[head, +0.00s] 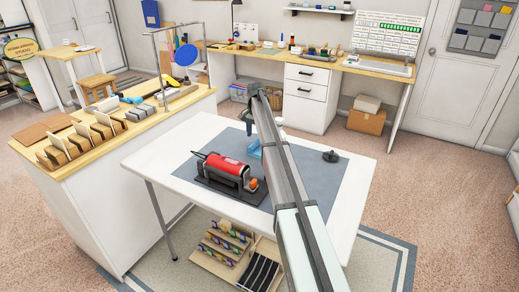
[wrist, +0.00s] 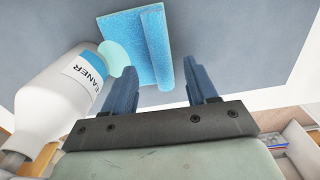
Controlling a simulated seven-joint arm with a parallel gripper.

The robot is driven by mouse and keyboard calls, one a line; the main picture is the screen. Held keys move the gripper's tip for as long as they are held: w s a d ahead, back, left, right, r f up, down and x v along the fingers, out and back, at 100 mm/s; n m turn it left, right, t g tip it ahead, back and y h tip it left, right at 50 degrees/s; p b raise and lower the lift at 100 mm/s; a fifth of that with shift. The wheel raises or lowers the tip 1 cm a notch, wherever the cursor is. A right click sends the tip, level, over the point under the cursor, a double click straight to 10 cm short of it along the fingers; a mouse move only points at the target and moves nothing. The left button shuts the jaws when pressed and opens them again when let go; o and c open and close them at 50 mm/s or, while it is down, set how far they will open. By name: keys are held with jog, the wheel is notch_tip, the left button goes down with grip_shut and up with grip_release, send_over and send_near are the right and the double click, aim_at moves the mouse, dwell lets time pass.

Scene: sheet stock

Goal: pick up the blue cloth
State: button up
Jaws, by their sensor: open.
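The blue cloth (wrist: 130,38) lies on the grey mat in the wrist view, with a raised fold or roll along its right side. In the head view, a small light-blue patch beside my arm (head: 255,148) looks like the cloth, partly hidden. My gripper (wrist: 160,80) is open and empty, with its two blue-grey fingers apart. The cloth shows just beyond the fingertips, between and to the left of them. I cannot tell the height of the fingers over it.
A white cleaner bottle (wrist: 60,95) with a pale green top is close to the left finger. A red machine (head: 226,170) stands left of my arm on the grey mat (head: 318,185). A dark round object (head: 330,156) sits to the right. The mat's right part is mostly clear.

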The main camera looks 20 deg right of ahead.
aim_at(256, 142)
notch_tip(256, 142, down, 4)
jog(key=shift+f, duration=0.1)
jog(key=shift+c, duration=0.2)
grip_shut()
dwell(0.4)
